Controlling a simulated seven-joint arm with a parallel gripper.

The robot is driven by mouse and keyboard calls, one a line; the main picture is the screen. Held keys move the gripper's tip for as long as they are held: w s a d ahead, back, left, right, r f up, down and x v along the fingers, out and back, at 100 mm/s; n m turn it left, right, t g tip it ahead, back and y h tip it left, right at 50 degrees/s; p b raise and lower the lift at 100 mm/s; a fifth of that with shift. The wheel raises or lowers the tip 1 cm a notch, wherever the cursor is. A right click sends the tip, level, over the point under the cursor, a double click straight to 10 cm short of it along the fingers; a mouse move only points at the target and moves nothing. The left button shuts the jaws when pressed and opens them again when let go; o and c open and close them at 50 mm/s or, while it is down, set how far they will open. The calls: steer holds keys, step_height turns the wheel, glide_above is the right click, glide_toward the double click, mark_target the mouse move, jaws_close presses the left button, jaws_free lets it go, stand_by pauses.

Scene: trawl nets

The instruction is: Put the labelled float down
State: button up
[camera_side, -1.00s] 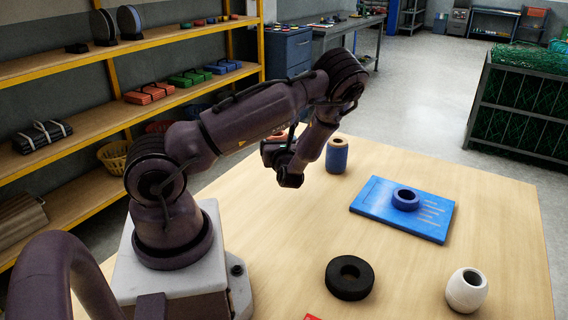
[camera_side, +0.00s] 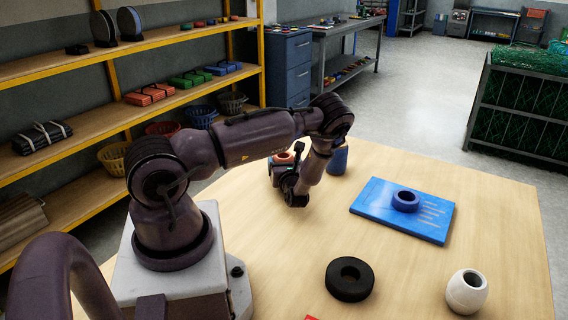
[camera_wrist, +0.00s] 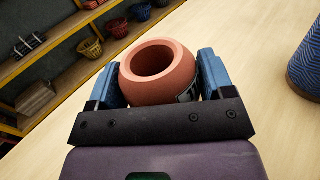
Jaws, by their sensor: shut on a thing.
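The labelled float is a round terracotta-orange float (camera_wrist: 158,72) with a wide hole in its top and a label partly visible on its side. My gripper (camera_wrist: 158,82) is shut on it, with one blue finger on either side. In the side view the float (camera_side: 284,157) shows behind my wrist, low over the far left part of the table. The float is roughly upright. Its underside is hidden, so I cannot tell whether it touches the table.
A blue cylindrical float (camera_side: 338,160) stands just right of my gripper. A blue board (camera_side: 375,210) bears a dark blue ring (camera_side: 405,201). A black ring (camera_side: 349,279) and a white float (camera_side: 466,291) are nearer the front. The table's middle (camera_side: 310,235) is clear.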

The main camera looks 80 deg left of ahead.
steer(key=shift+f, duration=0.15)
steer(key=o, duration=0.9)
steer(key=shift+o, duration=0.2)
steer(key=shift+r, duration=0.2)
steer(key=d, duration=1.1)
steer(key=shift+s+d, duration=0.2)
steer(key=shift+d, duration=0.3)
steer(key=s+d+r+n+g+h, duration=0.1)
steer(key=d+r+n+g+h, duration=0.25)
steer(key=r+n, duration=0.4)
steer(key=d+r+n+g+h, duration=0.2)
steer(key=d+r+n+h, duration=0.2)
steer(key=r+n, duration=0.3)
steer(key=s+d+r+n+t+h, duration=0.2)
steer(key=d+r+t+h, duration=0.3)
steer(key=d+r, duration=0.3)
steer(key=s+d+r+n+t+h, duration=0.3)
steer(key=s+d+r+t+h, duration=0.1)
steer(key=d+r, duration=0.5)
steer(key=shift+s+d+r+t+h, duration=0.15)
steer(key=shift+s+d+t+h, duration=0.15)
steer(key=shift+d+t+h, duration=0.55)
